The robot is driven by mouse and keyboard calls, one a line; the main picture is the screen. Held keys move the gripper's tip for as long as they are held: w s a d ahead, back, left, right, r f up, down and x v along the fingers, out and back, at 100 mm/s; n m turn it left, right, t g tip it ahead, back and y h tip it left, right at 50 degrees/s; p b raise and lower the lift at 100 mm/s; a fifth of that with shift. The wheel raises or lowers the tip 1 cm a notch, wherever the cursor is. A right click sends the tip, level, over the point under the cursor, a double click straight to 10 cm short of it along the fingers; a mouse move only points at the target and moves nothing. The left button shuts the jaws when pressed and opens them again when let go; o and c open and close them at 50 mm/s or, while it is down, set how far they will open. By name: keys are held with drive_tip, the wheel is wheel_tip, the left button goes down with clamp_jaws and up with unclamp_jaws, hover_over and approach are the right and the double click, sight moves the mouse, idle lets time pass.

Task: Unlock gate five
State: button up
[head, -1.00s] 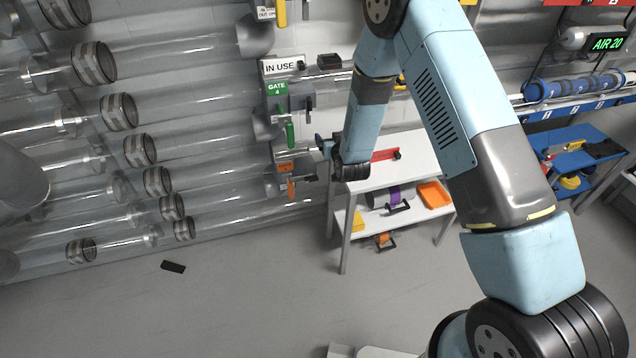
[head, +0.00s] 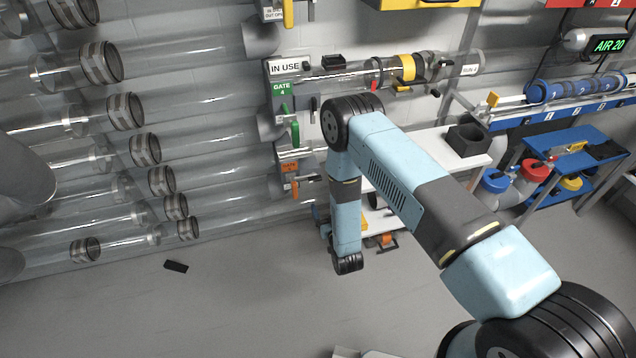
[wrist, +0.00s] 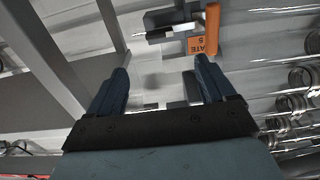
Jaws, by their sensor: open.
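Gate five carries an orange label (head: 290,168) and an orange handle (head: 295,188) low on the tube wall, below gate four, in the head view. In the wrist view its label (wrist: 203,45) reads "GATE 5" upside down, and the orange handle (wrist: 212,30) stands beside it. A grey bracket with a rod (wrist: 165,28) is left of the label. My gripper (wrist: 160,85) is open and empty. Its two dark blue fingers point toward the gate, which lies beyond the fingertips, with no contact visible. In the head view the gripper is hard to make out beside my lowered wrist.
Gate four's green label (head: 282,88) and green handle (head: 295,132) are just above, under an "IN USE" sign (head: 284,67). A white shelf table (head: 440,150) stands to the right, partly behind my arm. A black block (head: 176,266) lies on otherwise clear floor.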

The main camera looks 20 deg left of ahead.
sight(317, 180)
drive_tip(key=x, duration=1.3)
drive_tip(key=shift+w+a+r, duration=0.1)
drive_tip(key=shift+w+a, duration=0.05)
drive_tip(key=shift+w, duration=0.15)
drive_tip(key=c, duration=1.5)
